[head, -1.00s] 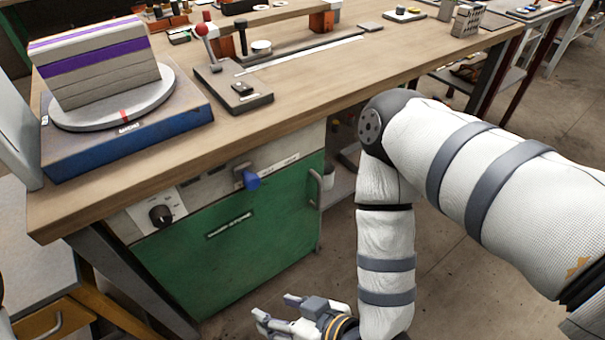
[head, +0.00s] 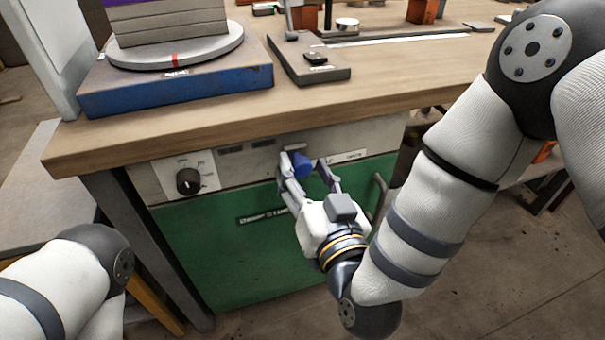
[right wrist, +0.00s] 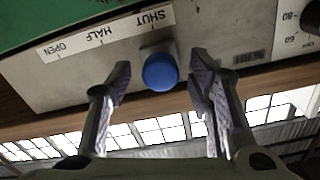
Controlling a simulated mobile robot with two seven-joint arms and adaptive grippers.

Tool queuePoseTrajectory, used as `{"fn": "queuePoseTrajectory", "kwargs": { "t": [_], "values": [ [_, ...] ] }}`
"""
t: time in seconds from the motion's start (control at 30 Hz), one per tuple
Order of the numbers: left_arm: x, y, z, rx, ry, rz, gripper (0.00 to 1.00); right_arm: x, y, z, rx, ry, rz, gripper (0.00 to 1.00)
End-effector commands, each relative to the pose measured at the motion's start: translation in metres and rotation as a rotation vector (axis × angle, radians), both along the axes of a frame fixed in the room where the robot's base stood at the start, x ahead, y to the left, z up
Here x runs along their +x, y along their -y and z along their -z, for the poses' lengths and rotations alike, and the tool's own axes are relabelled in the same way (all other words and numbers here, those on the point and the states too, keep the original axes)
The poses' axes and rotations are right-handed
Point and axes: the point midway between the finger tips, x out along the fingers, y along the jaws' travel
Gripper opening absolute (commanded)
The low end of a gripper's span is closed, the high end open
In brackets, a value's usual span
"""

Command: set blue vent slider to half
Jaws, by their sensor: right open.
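The blue vent slider knob (head: 302,163) sits on the grey strip above the green cabinet door, below the bench top. In the right wrist view the knob (right wrist: 160,72) is by the SHUT mark of a label (right wrist: 105,35) reading OPEN, HALF, SHUT. My right gripper (head: 306,172) is open, its fingers on either side of the knob. In the right wrist view a gap shows between the knob and each finger (right wrist: 160,80). My left arm (head: 70,280) shows at the lower left; its gripper is out of view.
A black dial (head: 188,181) is on the same strip, left of the slider. The green door (head: 225,250) has a handle (head: 379,195) at its right. The wooden bench top (head: 180,135) overhangs the strip and carries a blue turntable base (head: 180,90).

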Motion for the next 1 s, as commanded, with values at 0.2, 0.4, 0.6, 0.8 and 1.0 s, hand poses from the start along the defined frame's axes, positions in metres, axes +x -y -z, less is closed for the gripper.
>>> {"fn": "queuePoseTrajectory", "kwargs": {
  "t": [0.2, 0.4, 0.6, 0.8, 1.0],
  "values": [
    [-0.003, 0.000, 0.007, 0.000, -0.009, 0.000, 0.00, 0.016, -0.006, 0.001, -0.001, -0.002, -0.001, 0.47],
    [-0.002, 0.000, 0.006, 0.000, -0.008, 0.000, 0.00, 0.017, -0.006, 0.000, -0.001, -0.001, -0.001, 0.47],
    [-0.002, 0.000, 0.006, 0.000, -0.008, 0.000, 0.00, 0.016, -0.006, 0.000, -0.001, -0.001, -0.001, 0.04],
    [-0.002, 0.000, 0.005, 0.000, -0.007, 0.000, 0.00, 0.017, -0.004, -0.001, -0.001, -0.001, 0.000, 0.00],
    [0.003, 0.000, -0.007, 0.000, 0.009, 0.000, 0.00, 0.028, 0.030, -0.004, -0.002, 0.003, 0.004, 0.00]
  ]
}}
